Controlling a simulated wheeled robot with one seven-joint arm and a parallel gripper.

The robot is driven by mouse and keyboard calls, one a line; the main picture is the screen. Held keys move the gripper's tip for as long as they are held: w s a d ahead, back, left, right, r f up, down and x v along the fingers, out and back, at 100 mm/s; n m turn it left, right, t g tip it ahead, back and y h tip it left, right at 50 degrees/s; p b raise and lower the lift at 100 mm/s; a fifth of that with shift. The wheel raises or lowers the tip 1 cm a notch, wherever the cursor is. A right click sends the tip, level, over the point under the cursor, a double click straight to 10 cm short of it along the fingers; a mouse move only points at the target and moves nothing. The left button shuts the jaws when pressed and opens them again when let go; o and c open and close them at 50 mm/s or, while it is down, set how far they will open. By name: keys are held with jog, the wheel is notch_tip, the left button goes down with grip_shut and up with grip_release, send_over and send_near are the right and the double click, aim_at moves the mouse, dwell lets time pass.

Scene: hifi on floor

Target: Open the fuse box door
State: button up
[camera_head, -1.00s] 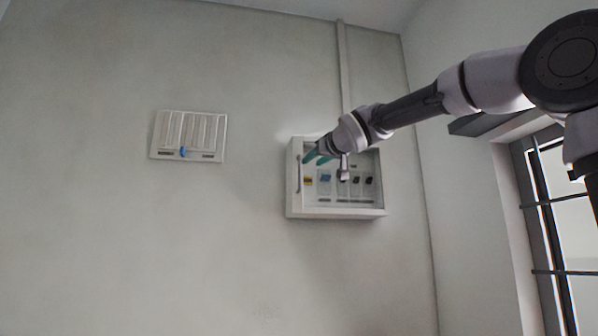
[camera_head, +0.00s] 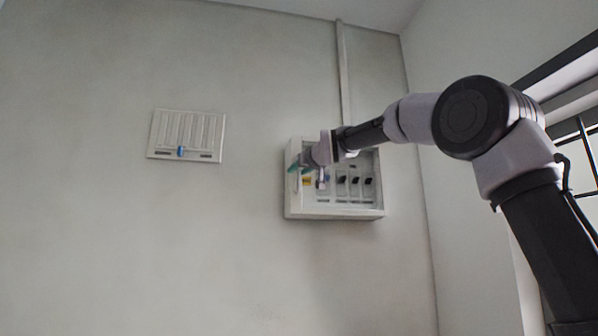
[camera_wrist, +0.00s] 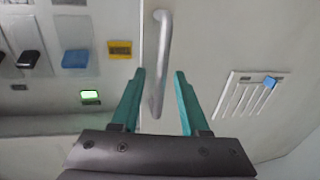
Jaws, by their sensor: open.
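The fuse box (camera_head: 334,210) is a white box on the wall, with switches behind its front. Its door handle (camera_wrist: 161,60) is a grey vertical bar, near the box's left edge in the head view. In the wrist view the handle's lower end lies between the two green fingers of my gripper (camera_wrist: 159,75), which is open. I see no clear contact between fingers and handle. In the head view my gripper (camera_head: 297,164) is at the left side of the box front, and my wrist covers part of the door. The door looks shut.
A white slotted vent panel (camera_head: 186,135) with a blue slider is on the wall to the left. A conduit (camera_head: 343,75) runs up from the box. A barred window (camera_head: 580,150) is at the right. The wall between panel and box is clear.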

grip_shut()
dwell(1.4)
